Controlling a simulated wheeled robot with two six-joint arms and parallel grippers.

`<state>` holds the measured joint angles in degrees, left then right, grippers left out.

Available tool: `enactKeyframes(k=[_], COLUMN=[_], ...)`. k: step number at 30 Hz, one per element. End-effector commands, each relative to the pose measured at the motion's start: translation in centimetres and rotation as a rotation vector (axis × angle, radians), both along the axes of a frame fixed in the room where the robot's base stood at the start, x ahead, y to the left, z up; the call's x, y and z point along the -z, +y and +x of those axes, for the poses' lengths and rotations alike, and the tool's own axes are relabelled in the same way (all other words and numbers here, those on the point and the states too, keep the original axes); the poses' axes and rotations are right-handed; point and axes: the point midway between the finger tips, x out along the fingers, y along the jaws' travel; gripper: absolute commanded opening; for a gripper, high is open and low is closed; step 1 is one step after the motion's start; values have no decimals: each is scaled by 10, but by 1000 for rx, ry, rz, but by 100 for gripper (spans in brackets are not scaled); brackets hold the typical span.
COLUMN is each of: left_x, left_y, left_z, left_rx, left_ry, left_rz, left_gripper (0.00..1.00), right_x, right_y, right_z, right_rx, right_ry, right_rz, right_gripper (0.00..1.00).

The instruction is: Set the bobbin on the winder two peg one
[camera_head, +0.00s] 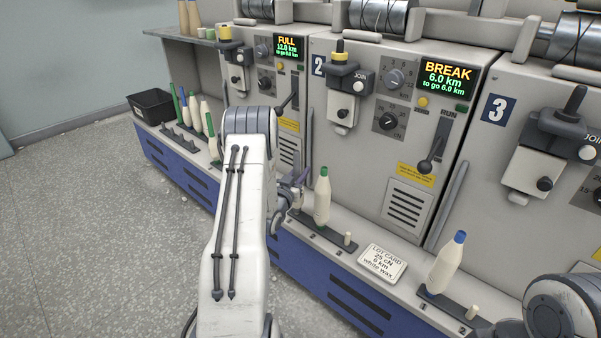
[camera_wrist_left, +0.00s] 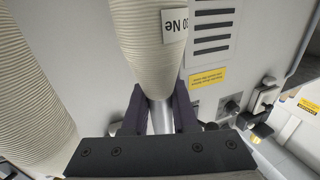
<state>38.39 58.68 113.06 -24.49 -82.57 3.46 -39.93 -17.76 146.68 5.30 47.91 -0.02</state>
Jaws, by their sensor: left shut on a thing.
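My left gripper (camera_wrist_left: 160,115) is shut on the narrow grey end of a cream bobbin (camera_wrist_left: 152,30). A white label reading "30 Ne" is on the bobbin, upside down in the wrist view. In the head view my left gripper (camera_head: 293,188) is mostly hidden behind my arm, in front of winder two's left end. A small pale piece (camera_head: 297,202) shows below it; I cannot tell if it is the bobbin or a peg. Whether the held bobbin touches a peg is hidden. My right gripper is out of view.
A green-tipped bobbin (camera_head: 322,200) stands just right of my left gripper; a bare peg (camera_head: 348,240) is beside it. A lot card (camera_head: 382,262) lies on the ledge. A blue-tipped bobbin (camera_head: 446,262) stands at winder three. A black bin (camera_head: 152,105) is far left.

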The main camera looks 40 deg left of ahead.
Motion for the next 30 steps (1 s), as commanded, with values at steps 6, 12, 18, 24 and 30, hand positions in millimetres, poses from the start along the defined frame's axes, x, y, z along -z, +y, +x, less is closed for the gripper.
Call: enactKeyframes(k=[6,12,18,24,30], left_x=[5,9,11,11,11], left_y=[0,0,0,0,-1], left_z=[0,0,0,0,-4], left_rx=[0,0,0,0,0], left_ry=[-1,-1,-1,0,2], left_rz=[0,0,0,0,0], left_gripper=[0,0,38,39,39], right_x=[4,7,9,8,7], right_y=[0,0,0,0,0], right_z=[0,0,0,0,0], right_rx=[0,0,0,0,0], right_ry=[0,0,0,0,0], right_rz=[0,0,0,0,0], right_gripper=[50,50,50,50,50])
